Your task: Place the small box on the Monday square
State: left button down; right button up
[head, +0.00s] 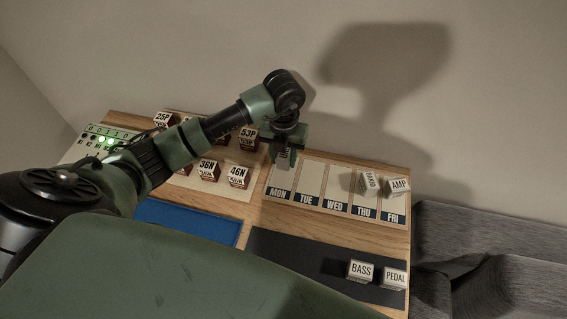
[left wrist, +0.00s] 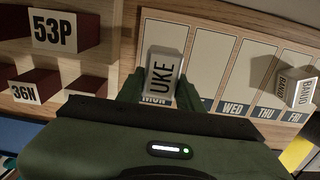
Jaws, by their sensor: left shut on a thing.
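The small box (head: 283,160), a white-topped block labelled UKE, is between the fingers of my left gripper (head: 284,152). In the left wrist view the UKE box (left wrist: 162,73) sits between the two green fingertips, with its label facing the camera. It is over the Monday square (head: 277,181), the leftmost column of the week board, whose MON label is partly hidden in the left wrist view (left wrist: 154,101). Whether the box touches the board or hangs just above it I cannot tell. My right gripper is not in view.
On the week board, a BANJO box (head: 368,185) stands near Thursday and an AMP box (head: 399,187) on Friday. BASS (head: 360,271) and PEDAL (head: 395,278) boxes stand on a dark mat (head: 285,249). Several numbered blocks, like 46N (head: 238,176), stand left. Tuesday and Wednesday are clear.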

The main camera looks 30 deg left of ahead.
aim_at(284, 166)
pick_arm(q)
notch_tip(284, 166, down, 4)
jog(key=shift+r+p, duration=0.15)
jog(key=shift+p, duration=0.15)
jog(key=shift+f, duration=0.2)
jog(key=shift+f, duration=0.15)
jog(key=c, duration=0.9)
grip_release()
